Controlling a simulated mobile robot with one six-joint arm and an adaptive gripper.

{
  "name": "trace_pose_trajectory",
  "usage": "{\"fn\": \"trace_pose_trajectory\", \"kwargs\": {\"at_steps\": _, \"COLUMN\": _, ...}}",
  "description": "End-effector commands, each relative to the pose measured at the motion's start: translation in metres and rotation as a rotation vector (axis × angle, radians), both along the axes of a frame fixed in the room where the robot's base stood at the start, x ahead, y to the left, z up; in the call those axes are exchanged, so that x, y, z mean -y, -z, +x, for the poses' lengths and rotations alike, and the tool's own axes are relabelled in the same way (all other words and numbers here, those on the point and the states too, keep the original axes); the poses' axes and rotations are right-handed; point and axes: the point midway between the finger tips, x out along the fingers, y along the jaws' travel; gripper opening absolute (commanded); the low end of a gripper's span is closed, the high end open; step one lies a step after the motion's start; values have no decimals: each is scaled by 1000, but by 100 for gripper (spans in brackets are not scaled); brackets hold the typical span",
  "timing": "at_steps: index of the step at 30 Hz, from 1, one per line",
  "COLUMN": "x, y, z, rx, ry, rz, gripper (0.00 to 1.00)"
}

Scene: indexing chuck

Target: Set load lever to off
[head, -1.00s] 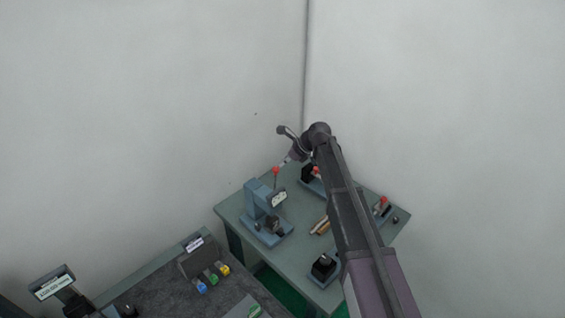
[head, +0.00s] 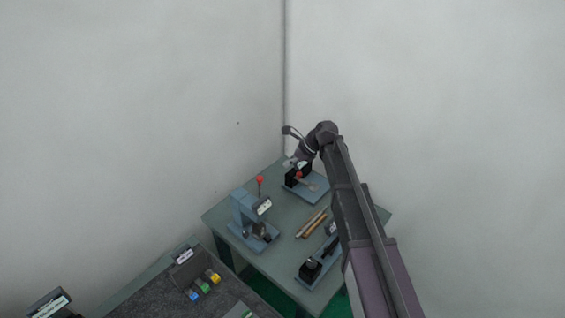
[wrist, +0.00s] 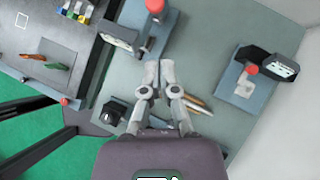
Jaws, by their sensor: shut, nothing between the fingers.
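Two red-knobbed levers show, and I cannot read which label says load. One red knob (head: 260,179) stands on a stalk at the blue press-like fixture (head: 243,210); in the wrist view that knob (wrist: 155,6) is at the top, beyond my fingertips. The other red knob (head: 298,174) is on the back fixture with a black block and a label; it also shows in the wrist view (wrist: 251,69), right of my fingers. My gripper (wrist: 158,66) is shut and empty above the table, apart from both knobs. In the head view it appears close to the back fixture.
The green-grey table (head: 222,212) stands in the room corner. Wooden rods (head: 312,224) and a black-knobbed fixture (head: 310,268) lie on it. A dark bench (head: 150,290) with coloured blocks is at front left. My arm hides the table's right side.

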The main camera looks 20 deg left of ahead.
Motion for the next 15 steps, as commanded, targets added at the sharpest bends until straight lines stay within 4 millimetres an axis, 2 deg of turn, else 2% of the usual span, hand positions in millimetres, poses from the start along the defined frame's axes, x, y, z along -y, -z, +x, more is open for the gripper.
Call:
{"fn": "trace_pose_trajectory", "kwargs": {"at_steps": 1, "x": 4, "y": -8, "z": 0, "rx": 0, "ry": 0, "rz": 0, "gripper": 0}}
{"fn": "trace_pose_trajectory", "kwargs": {"at_steps": 6, "x": 13, "y": -18, "z": 1, "rx": 0, "ry": 0, "rz": 0, "gripper": 0}}
{"fn": "trace_pose_trajectory", "kwargs": {"at_steps": 15, "x": 19, "y": -23, "z": 2, "rx": -1, "ry": 1, "rz": 0, "gripper": 0}}
